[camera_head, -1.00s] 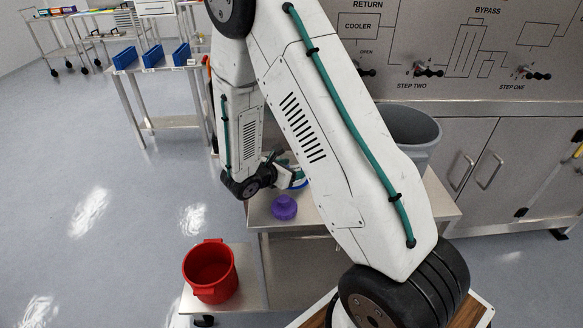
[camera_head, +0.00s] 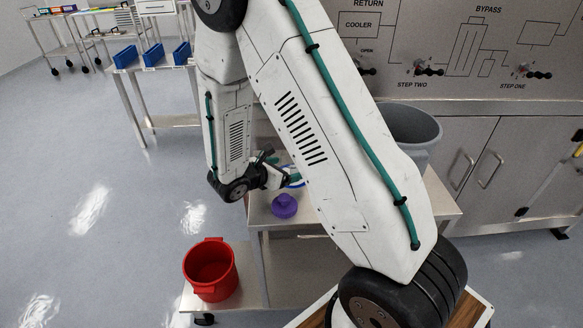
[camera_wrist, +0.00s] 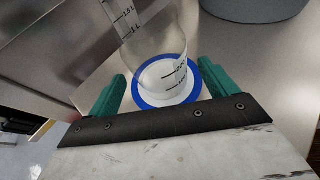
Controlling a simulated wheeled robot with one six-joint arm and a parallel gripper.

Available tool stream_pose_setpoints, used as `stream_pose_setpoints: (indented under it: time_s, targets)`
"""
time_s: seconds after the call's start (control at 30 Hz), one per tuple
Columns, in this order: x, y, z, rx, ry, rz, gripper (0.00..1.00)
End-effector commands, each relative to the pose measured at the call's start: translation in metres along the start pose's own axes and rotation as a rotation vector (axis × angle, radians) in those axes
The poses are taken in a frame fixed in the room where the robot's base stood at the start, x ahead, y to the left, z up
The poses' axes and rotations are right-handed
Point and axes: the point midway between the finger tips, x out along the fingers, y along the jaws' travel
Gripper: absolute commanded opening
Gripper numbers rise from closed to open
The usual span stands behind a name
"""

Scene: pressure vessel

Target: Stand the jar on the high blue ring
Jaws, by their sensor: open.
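The jar (camera_wrist: 158,45) is clear with dark graduation marks. In the wrist view it stands upright over the blue ring (camera_wrist: 142,97), which has a white inside. The jar's base appears to rest within the ring's outline. My gripper (camera_wrist: 161,70) is open, with its two teal fingers on either side of the jar and ring and a visible gap to each. In the head view my gripper (camera_head: 277,174) is low over the steel table, and a bit of the blue ring (camera_head: 295,179) shows beside it. My arm hides the jar there.
A purple knobbed piece (camera_head: 285,206) sits on the table (camera_head: 262,232) in front of my gripper. A grey bin (camera_head: 415,125) stands behind my arm. A red bucket (camera_head: 210,272) is on a lower shelf. Blue bins (camera_head: 153,56) stand on a far table.

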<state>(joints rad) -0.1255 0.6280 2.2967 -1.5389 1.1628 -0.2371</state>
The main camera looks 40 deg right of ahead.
Motion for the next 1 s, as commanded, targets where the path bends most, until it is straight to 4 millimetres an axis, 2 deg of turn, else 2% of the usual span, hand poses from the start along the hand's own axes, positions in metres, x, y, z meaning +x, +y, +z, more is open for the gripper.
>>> stream_pose_setpoints:
  time_s: [0.03, 0.1, 0.3, 0.47, 0.57, 0.67, 0.73, 0.9, 1.0]
  targets:
    - [-0.014, 0.001, 0.0, 0.001, -0.001, 0.006, 0.85]
    - [-0.029, 0.001, 0.0, 0.0, -0.001, 0.006, 0.85]
    - [-0.065, 0.001, 0.0, 0.0, -0.001, 0.004, 0.85]
    - [-0.079, 0.0, 0.001, 0.004, 0.001, 0.0, 0.85]
    - [-0.083, -0.006, 0.012, 0.051, 0.013, -0.025, 0.85]
    - [-0.089, -0.021, 0.038, 0.169, 0.046, -0.089, 0.85]
    - [-0.096, -0.039, 0.06, 0.284, 0.082, -0.153, 0.85]
    - [-0.118, -0.09, 0.106, 0.598, 0.198, -0.33, 0.85]
    - [-0.134, -0.12, 0.124, 0.776, 0.277, -0.43, 0.85]
